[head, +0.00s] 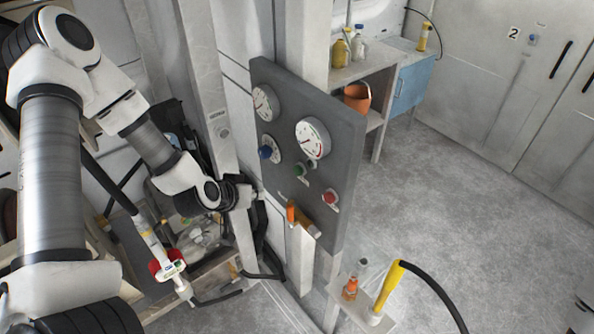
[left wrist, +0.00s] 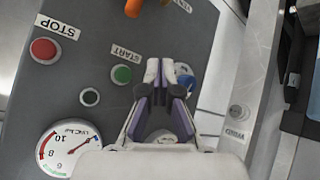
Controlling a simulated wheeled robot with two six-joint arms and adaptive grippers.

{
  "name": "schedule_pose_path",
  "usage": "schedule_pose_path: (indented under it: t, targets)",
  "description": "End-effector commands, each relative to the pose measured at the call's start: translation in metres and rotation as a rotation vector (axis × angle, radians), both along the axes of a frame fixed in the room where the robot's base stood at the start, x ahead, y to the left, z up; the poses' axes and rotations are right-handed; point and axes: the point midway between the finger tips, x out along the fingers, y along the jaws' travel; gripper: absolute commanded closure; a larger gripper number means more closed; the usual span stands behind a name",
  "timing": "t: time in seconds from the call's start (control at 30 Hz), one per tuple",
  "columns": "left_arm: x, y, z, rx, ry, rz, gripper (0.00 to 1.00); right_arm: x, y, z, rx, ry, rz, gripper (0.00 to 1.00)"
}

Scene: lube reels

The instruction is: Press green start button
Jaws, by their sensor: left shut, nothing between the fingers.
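The green start button (head: 299,169) sits on a grey gauge panel (head: 345,140), left of the red stop button (head: 330,197). In the left wrist view the green button (left wrist: 122,74) shows under a START label, and the red button (left wrist: 43,50) under a STOP label. My left gripper (left wrist: 160,76) is shut and empty in front of the panel. Its fingertips appear beside the green button, to its right in the wrist view, and partly cover a blue knob (left wrist: 185,76). In the head view the left gripper (head: 250,186) is at the panel's left edge. My right gripper is not in view.
Dial gauges (head: 312,138) and the blue knob (head: 269,149) are on the panel. An orange-handled lever (head: 300,218) sticks out below the buttons. A post (head: 208,80) stands left of the panel. A yellow nozzle (head: 388,290) stands on a low shelf at the lower right.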

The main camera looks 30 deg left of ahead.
Motion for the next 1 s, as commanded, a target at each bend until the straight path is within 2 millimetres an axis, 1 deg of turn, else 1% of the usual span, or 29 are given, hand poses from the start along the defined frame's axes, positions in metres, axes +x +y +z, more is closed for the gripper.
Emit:
schedule_pose_path:
  t: [0.17, 0.33, 0.6, 0.8, 1.0]
  targets:
    - [0.01, -0.004, -0.004, 0.003, -0.001, -0.004, 1.0, 0.0, 0.0, -0.013, 0.0, 0.001, 0.0, 0.0]
    - [0.031, -0.013, -0.006, 0.005, -0.002, -0.004, 1.0, 0.0, 0.0, -0.034, 0.0, 0.001, 0.0, 0.0]
    - [0.067, -0.027, -0.004, 0.004, -0.001, -0.003, 1.0, 0.0, 0.0, -0.056, 0.0, 0.001, 0.0, 0.0]
    - [0.08, -0.033, -0.001, 0.002, -0.001, -0.001, 1.0, 0.0, 0.0, -0.062, 0.0, 0.001, 0.0, 0.0]
    - [0.081, -0.034, 0.0, 0.0, 0.001, 0.0, 1.0, 0.0, 0.0, -0.061, 0.0, 0.001, 0.0, 0.0]
